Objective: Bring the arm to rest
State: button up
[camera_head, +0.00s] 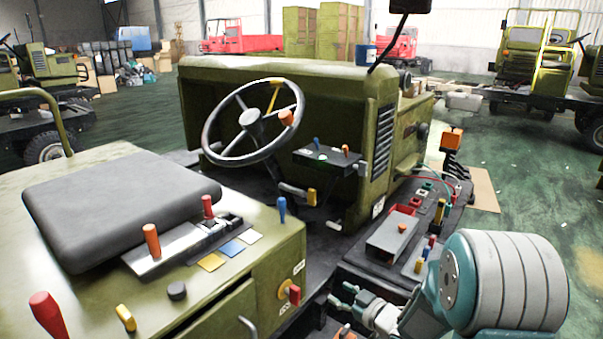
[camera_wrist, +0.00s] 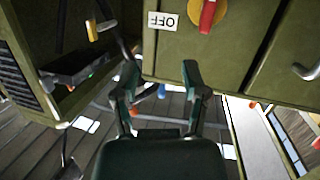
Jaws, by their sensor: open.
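My gripper (camera_head: 347,303) shows low in the middle of the head view, beside the green cabinet and in front of the black side tray. In the wrist view my gripper (camera_wrist: 160,82) has its two dark teal fingers spread apart, with nothing between them. Beyond the fingers is the green cabinet panel (camera_wrist: 168,60), with a red rotary switch (camera_wrist: 207,14) on a yellow disc and an upside-down OFF label. The red switch also shows on the cabinet in the head view (camera_head: 293,293). No contact between gripper and cabinet can be made out.
The cabinet (camera_head: 262,262) carries a black seat (camera_head: 115,205) and several coloured levers. A steering wheel (camera_head: 252,122) stands behind. The black side tray (camera_head: 385,265) holds a grey box (camera_head: 392,240) and levers close to my arm. Green floor (camera_head: 545,190) lies open at the right.

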jog(key=s+d+r+m+h, duration=0.3)
jog(key=d+r+h, duration=0.1)
jog(key=r+h, duration=0.15)
jog(key=s+d+r+m+h, duration=0.3)
jog(key=d+r+h, duration=0.15)
jog(key=r, duration=0.25)
jog(key=s+a+r+m+g, duration=0.1)
jog(key=s+g, duration=0.2)
jog(key=s, duration=0.8)
jog(key=s+a+r+m+g, duration=0.2)
jog(key=s+g, duration=0.1)
jog(key=s, duration=0.9)
jog(key=shift+s+a+m+g, duration=0.15)
jog(key=shift+s+m+g, duration=0.1)
jog(key=shift+m+g, duration=0.05)
